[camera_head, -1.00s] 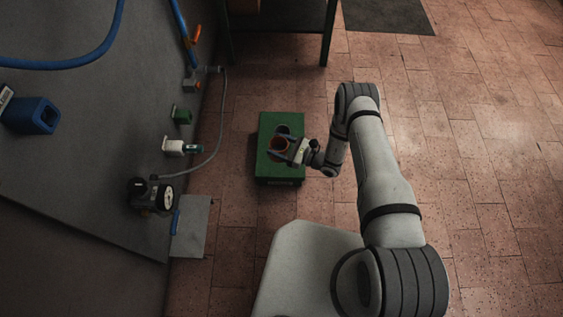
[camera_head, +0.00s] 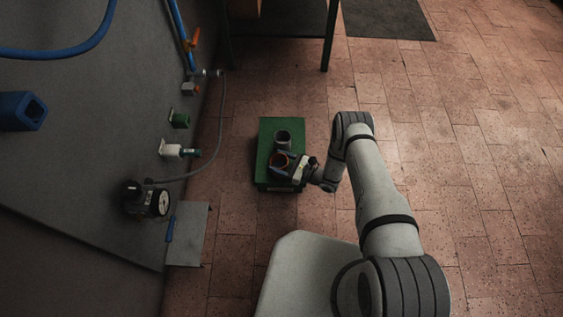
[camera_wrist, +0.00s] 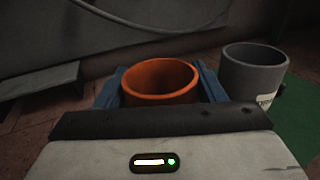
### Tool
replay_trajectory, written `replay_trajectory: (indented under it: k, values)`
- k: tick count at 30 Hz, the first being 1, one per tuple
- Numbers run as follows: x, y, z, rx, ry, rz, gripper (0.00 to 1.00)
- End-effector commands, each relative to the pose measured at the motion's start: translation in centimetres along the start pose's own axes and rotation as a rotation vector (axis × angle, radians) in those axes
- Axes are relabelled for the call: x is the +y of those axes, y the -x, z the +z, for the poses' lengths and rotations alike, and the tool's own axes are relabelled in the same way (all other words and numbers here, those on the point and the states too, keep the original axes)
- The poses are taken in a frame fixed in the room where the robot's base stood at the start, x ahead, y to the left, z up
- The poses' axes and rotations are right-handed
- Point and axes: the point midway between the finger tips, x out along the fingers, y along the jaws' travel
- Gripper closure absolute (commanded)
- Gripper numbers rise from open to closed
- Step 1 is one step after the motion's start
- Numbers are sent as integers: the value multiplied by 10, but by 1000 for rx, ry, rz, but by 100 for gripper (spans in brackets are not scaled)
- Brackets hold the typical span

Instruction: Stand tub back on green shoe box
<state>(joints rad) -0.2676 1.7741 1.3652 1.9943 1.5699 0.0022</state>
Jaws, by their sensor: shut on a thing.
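The orange tub (camera_head: 279,161) is upright between the jaws of my gripper (camera_head: 283,169), which is shut on it. In the wrist view the orange tub (camera_wrist: 160,82) shows its open rim, with a blue finger of my gripper (camera_wrist: 160,88) on each side. The green shoe box (camera_head: 267,134) lies on the floor, and the tub is over its near part. I cannot tell whether the tub's base touches the lid; the jaws hide it.
A grey tub (camera_head: 283,137) stands upright on the green box, just beyond the orange one; in the wrist view the grey tub (camera_wrist: 252,78) is close on the right. A wall panel (camera_head: 95,130) with a gauge (camera_head: 160,202) and hose fittings is at the left. Tiled floor is clear at the right.

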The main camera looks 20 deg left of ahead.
Motion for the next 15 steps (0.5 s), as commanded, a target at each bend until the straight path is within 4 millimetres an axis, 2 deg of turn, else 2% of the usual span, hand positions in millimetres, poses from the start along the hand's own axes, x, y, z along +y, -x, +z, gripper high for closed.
replay_trajectory:
  k: [1,9,15]
  values:
    - [0,0,-2,0,0,0,36]
    - [0,0,-1,0,0,-1,15]
    - [0,0,0,0,0,-1,15]
